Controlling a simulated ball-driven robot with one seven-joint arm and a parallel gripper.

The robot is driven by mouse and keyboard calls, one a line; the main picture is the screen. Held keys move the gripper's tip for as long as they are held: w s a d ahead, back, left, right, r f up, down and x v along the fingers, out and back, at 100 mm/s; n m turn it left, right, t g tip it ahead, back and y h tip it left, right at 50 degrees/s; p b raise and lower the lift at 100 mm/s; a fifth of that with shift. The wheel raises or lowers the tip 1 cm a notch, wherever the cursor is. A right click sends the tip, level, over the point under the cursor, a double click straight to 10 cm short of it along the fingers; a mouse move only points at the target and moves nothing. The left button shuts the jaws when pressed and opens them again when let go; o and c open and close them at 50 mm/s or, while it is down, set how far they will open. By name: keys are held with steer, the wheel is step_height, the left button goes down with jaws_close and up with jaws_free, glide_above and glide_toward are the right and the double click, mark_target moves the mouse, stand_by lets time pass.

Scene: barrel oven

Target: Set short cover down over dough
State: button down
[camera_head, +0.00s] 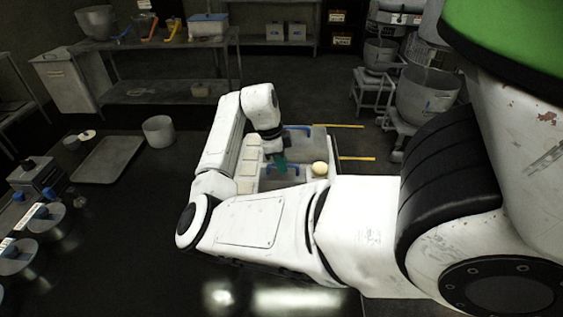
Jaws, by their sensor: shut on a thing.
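My gripper (280,162) points down beyond my bent arm, with its teal fingers closed at the grey cover with a blue handle (290,172). It appears to be shut on this cover, but the grip is small and partly hidden. A pale round dough ball (319,168) sits just right of the gripper, not covered. Several pale flat pieces, perhaps dough (251,155), lie in a row to the left of the gripper. My forearm hides the near part of this area.
A larger grey-blue box (318,135) stands just behind the gripper. The dark counter holds a flat tray (108,160) and a metal pot (158,131) on the left. Mixer bowls (428,95) stand at the back right. Open floor lies behind the work area.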

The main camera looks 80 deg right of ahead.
steer(key=shift+f, duration=0.4)
steer(key=c, duration=1.1)
jaws_free()
